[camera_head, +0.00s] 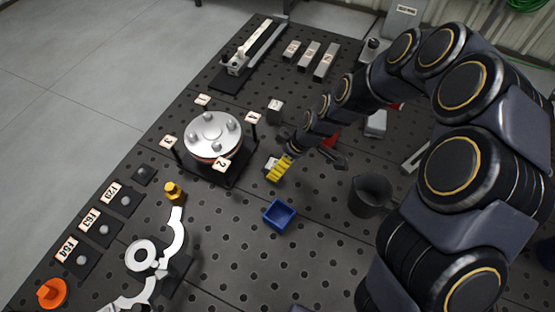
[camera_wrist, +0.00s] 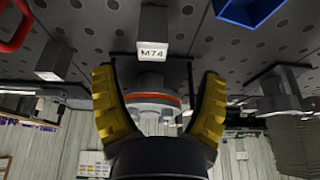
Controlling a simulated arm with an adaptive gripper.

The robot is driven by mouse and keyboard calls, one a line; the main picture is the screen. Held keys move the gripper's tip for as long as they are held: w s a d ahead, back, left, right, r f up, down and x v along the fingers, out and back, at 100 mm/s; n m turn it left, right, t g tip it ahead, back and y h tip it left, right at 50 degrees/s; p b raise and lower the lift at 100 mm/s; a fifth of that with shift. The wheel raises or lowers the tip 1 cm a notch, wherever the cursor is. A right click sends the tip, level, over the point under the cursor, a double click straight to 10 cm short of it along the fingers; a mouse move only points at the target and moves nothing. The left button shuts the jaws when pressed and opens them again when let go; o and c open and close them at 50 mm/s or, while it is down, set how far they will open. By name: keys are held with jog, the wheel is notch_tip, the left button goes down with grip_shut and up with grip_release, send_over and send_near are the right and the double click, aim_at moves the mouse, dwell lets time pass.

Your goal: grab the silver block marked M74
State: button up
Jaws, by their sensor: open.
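The silver block marked M74 (camera_wrist: 153,25) stands on the dark perforated table, its label clear in the wrist view. In the head view the block (camera_head: 271,162) shows only as a pale patch beside my yellow fingers, which partly hide it. My gripper (camera_head: 279,168) is low over the table. In the wrist view my gripper (camera_wrist: 157,78) is open, its yellow-padded fingers spread left and right. The block shows above and between the fingertips in that picture, with no visible contact. The exact distance is unclear.
A round silver turntable (camera_head: 213,134) with number tags stands left of my gripper. Another labelled block (camera_head: 275,110) stands farther back. A blue bin (camera_head: 279,214) and a dark cup (camera_head: 371,194) are at the front. A red-handled object (camera_head: 331,139) lies to the right.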

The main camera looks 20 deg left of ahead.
jog(key=x, duration=0.3)
jog(key=shift+w+r, duration=0.1)
jog(key=shift+w, duration=0.05)
jog(key=shift+w+x, duration=0.2)
jog(key=shift+x, duration=1.35)
jog(key=shift+w+x, duration=0.25)
jog(key=shift+x, duration=1.35)
jog(key=shift+d, duration=0.15)
jog(key=c, duration=1.2)
